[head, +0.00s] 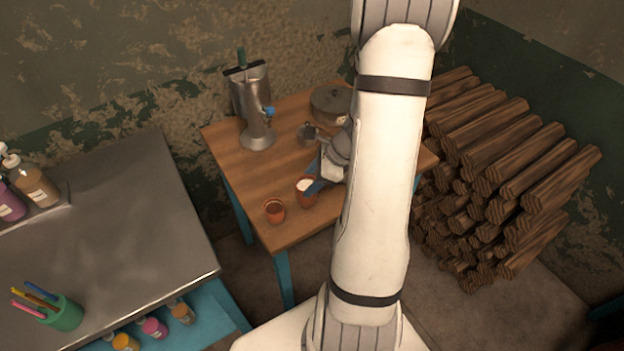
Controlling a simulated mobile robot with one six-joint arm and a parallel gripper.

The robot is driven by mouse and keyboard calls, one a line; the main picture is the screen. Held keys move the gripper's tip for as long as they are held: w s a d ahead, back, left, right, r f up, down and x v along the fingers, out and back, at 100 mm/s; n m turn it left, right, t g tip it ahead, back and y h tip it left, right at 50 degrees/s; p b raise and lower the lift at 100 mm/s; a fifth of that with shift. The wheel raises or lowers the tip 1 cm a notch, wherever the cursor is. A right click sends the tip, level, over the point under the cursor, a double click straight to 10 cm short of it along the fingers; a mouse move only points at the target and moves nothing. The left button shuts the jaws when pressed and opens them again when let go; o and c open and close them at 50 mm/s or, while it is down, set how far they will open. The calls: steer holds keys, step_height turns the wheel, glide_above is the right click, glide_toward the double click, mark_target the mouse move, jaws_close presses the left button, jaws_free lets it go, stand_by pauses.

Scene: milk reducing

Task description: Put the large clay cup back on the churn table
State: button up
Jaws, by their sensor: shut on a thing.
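The churn table (237,180) is a wooden-topped table with blue legs in the middle of the head view. My gripper (314,187) is over its front part, shut on the large clay cup (306,199), which has white contents. The cup looks upright. I cannot tell whether its base touches the tabletop or is slightly above it. A smaller clay cup (275,212) stands to its left near the table's front edge. My arm hides the table's right part.
A metal churn (252,105) with a blue tap stands at the table's back left. A lidded pot (329,104) and a small metal vessel (307,134) stand behind the gripper. Stacked logs (510,165) lie right. A metal counter (130,235) is left.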

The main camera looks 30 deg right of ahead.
steer(key=shift+f, duration=0.2)
steer(key=o, duration=1.5)
steer(key=shift+r, duration=0.1)
